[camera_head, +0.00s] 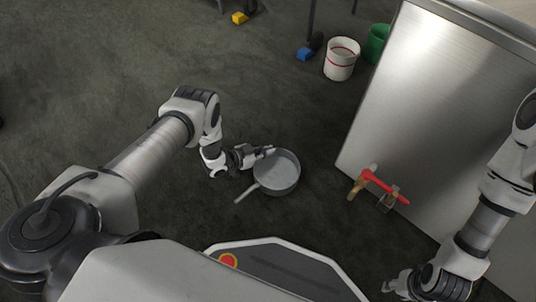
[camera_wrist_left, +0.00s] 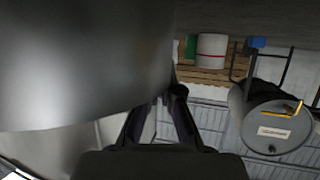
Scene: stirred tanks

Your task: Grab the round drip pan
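The round drip pan (camera_head: 284,170) is a grey, shallow, open pan with a straight handle pointing down and left in the head view. My left gripper (camera_head: 264,154) is at its upper left rim, its fingers close together and shut on the rim. In the left wrist view the pan (camera_wrist_left: 80,62) fills the upper left as a large grey surface. The fingers of my left gripper (camera_wrist_left: 167,100) meet at its edge there, with the tips partly hidden. Whether the pan touches the floor is unclear. My right gripper (camera_head: 393,285) is low at the right, away from the pan; its fingers are unclear.
A large metal tank (camera_head: 430,95) with a red-handled valve (camera_head: 384,187) stands right of the pan. A white bucket (camera_head: 341,60), a green bucket (camera_head: 377,43) and blue (camera_head: 305,54) and yellow (camera_head: 240,18) items lie farther back. Floor left of the pan is clear.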

